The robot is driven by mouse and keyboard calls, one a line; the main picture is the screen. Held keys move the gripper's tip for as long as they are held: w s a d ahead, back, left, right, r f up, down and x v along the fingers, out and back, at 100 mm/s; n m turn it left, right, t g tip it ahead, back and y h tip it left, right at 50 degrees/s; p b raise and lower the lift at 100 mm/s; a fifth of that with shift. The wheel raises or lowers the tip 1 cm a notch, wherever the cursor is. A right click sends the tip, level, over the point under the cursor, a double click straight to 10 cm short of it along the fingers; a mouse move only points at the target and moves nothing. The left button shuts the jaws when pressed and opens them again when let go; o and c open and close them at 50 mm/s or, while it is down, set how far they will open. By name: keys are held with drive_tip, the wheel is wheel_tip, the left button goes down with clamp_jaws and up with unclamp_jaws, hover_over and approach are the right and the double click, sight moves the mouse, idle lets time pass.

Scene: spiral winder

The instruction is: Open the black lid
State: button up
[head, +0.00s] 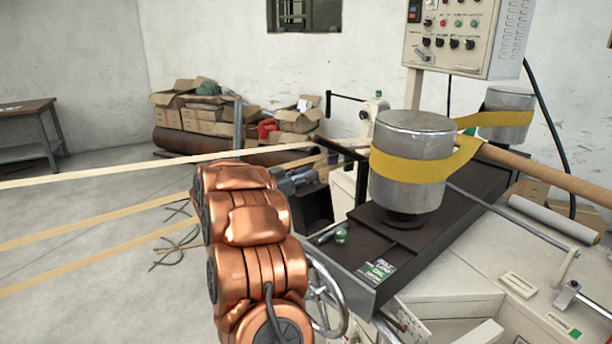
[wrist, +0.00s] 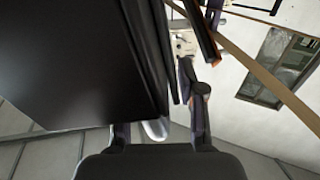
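A large smooth black panel, which looks like the black lid (wrist: 75,65), fills the left of the wrist view, very close to the camera. My gripper (wrist: 160,128) is open at the panel's right edge. Its right finger shows clear of the panel; its left finger is mostly hidden behind it. I cannot tell whether either finger touches it. In the head view my copper arm reaches to the machine's left end, and my gripper (head: 303,184) is small and partly hidden there. A dark edge (head: 342,148) shows just beyond it; I cannot tell whether it is the lid.
A metal drum (head: 412,170) with a yellow belt stands on the dark machine bed (head: 415,240), right of my arm. A handwheel (head: 328,295) is close beside my arm. A control box (head: 465,35) hangs above. Tan strips (head: 120,172) cross the left floor area.

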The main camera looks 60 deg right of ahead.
clamp_jaws()
idle(0.6)
